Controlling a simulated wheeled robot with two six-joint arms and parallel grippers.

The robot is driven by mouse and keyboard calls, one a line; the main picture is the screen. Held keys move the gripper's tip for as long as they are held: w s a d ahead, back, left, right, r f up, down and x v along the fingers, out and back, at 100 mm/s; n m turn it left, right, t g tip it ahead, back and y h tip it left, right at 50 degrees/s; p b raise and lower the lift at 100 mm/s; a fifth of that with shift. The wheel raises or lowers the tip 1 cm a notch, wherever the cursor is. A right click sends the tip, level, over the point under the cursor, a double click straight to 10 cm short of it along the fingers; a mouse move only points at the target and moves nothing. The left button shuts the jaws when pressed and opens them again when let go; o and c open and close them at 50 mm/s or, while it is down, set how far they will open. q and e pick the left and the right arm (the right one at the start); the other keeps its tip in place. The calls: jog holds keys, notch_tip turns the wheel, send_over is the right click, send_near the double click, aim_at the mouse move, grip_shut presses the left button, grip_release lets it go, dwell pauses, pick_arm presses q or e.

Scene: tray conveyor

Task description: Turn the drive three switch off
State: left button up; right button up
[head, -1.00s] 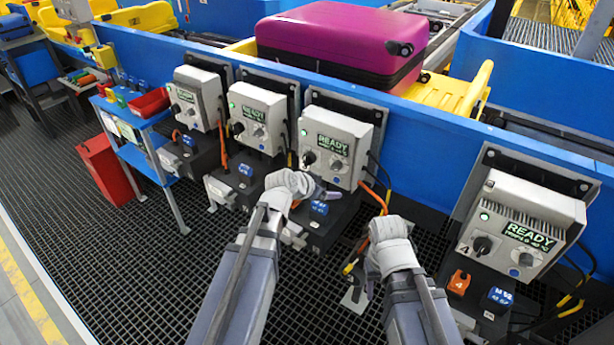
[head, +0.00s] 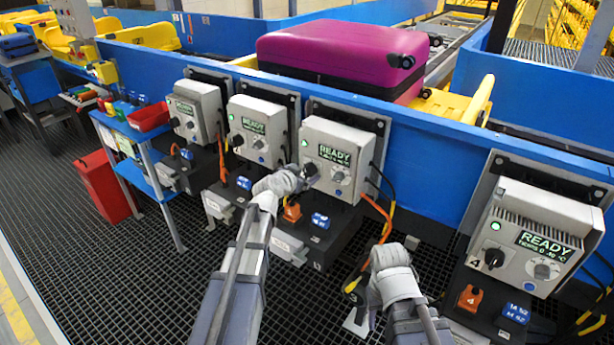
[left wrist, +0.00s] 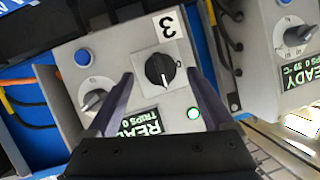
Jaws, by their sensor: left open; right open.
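The drive three box (head: 357,135) is grey, with a green READY display and a lit green lamp. Its black rotary switch (head: 310,169) sits low on the left of the front, partly hidden by my left gripper (head: 303,178). In the left wrist view the switch (left wrist: 160,71) lies beside a "3" label (left wrist: 168,25), between the open fingers of my left gripper (left wrist: 163,95). Whether the fingers touch it I cannot tell. A grey knob (left wrist: 93,99) and a blue button (left wrist: 82,57) are on the same face. My right gripper (head: 410,242) is open and empty, low beside the box.
Similar boxes stand left (head: 258,128) and right (head: 530,235) along the blue conveyor wall (head: 440,140). An orange cable (head: 378,212) hangs right of drive three. A purple suitcase (head: 340,45) lies on the conveyor. A blue cart (head: 150,140) stands left.

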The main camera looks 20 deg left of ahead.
pick_arm(q)
jog(key=shift+x, duration=1.05)
grip_shut()
